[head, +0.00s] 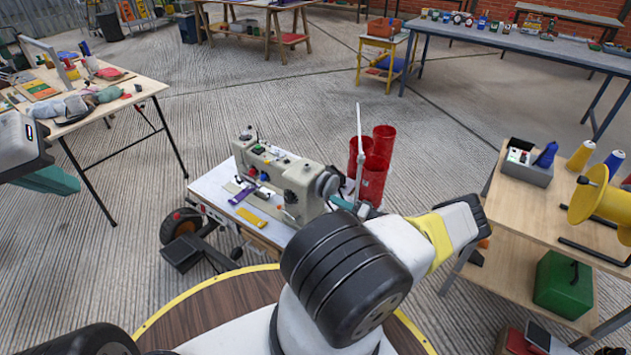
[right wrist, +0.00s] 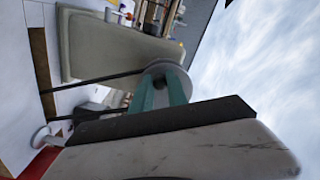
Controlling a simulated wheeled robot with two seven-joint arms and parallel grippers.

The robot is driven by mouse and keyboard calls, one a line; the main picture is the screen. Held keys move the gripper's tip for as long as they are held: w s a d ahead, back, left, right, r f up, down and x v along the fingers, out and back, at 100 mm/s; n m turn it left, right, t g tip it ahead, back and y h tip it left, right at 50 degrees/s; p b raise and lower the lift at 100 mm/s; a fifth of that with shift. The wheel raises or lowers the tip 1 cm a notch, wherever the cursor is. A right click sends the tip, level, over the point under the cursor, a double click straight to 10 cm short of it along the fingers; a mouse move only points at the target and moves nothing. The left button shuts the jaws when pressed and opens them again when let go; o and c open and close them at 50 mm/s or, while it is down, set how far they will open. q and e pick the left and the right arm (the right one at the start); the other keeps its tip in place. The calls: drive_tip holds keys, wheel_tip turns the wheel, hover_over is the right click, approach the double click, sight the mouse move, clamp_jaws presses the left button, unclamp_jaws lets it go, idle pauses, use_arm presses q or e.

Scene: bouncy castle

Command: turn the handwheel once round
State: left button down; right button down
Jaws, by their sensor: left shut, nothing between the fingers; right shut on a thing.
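The handwheel (head: 328,184) is a grey wheel on the right end of the cream sewing machine (head: 283,180). In the right wrist view the handwheel (right wrist: 165,68) shows as a pale disc beside the machine body. My right gripper (head: 343,203) has teal fingers that reach the wheel from the right; most of it is hidden behind my arm in the head view. In the right wrist view the fingers of my right gripper (right wrist: 162,88) are shut on the wheel, covering part of it. My left gripper (head: 66,182) is shut and empty, at the left edge near the tool table.
The machine stands on a white wheeled cart (head: 213,190). Red cylinders (head: 374,180) stand close behind the wheel. A wooden table (head: 135,86) is at left. A shelf bench (head: 520,200) with a yellow spool (head: 590,196) is at right. Open floor lies beyond the cart.

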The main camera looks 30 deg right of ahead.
drive_tip(key=c, duration=1.3)
unclamp_jaws()
drive_tip(key=shift+s+d, duration=0.1)
drive_tip(key=v, duration=0.7)
drive_tip(key=shift+s+d, duration=0.15)
drive_tip(key=shift+s, duration=0.15)
